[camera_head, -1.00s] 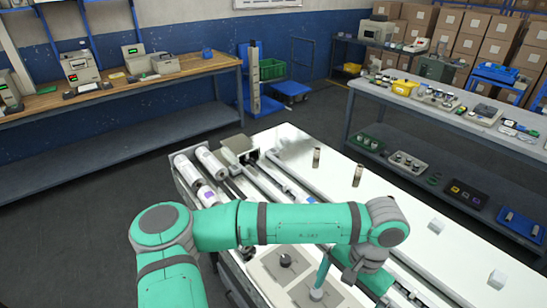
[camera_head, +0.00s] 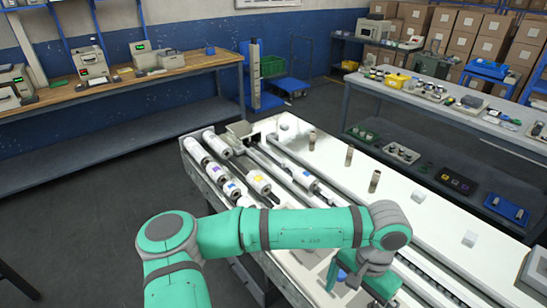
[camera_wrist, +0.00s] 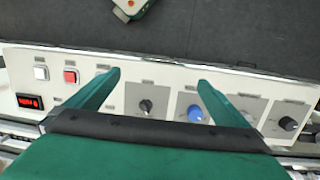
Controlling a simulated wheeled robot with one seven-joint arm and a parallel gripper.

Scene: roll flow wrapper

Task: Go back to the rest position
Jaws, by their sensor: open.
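My gripper (camera_wrist: 158,88) is open in the wrist view, with its two green fingers apart and nothing between them. It is over a control panel (camera_wrist: 130,86) of the wrapper machine, which carries a red button (camera_wrist: 71,77), a white button (camera_wrist: 41,73), a blue knob (camera_wrist: 195,113), black knobs (camera_wrist: 146,106) and a red display (camera_wrist: 29,102). In the head view my green arm (camera_head: 290,228) stretches across the front of the machine, and my gripper (camera_head: 355,278) hangs at its right end, partly hidden by the wrist.
The white machine top (camera_head: 440,225) has rollers (camera_head: 232,188) at its left, upright brown cylinders (camera_head: 349,155) and small white blocks (camera_head: 469,239). A wooden workbench (camera_head: 130,85) stands at the back left and a loaded grey table (camera_head: 440,100) at the right. Dark floor (camera_head: 80,215) is open at the left.

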